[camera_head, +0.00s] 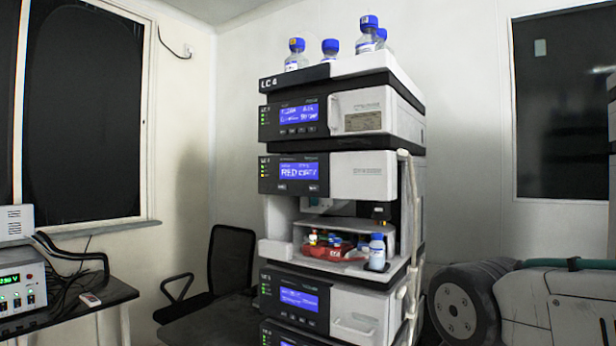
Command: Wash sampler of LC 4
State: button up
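The LC 4 stack (340,190) stands in the middle of the view, a column of white and dark modules with blue screens. "LC 4" is printed on its top left edge. The sampler bay (335,238) is the open section below the second screen. Inside it lies a red tray (326,253) with several small vials on it. A small bottle with a blue cap (377,252) stands at the bay's right front corner. Several blue-capped bottles (366,36) stand on top of the stack. My gripper is not in view.
A dark table (215,322) is at the stack's lower left, with a black chair (231,258) behind it. A side table with a power supply (22,285) is at far left. A large grey and white machine (540,303) stands at right.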

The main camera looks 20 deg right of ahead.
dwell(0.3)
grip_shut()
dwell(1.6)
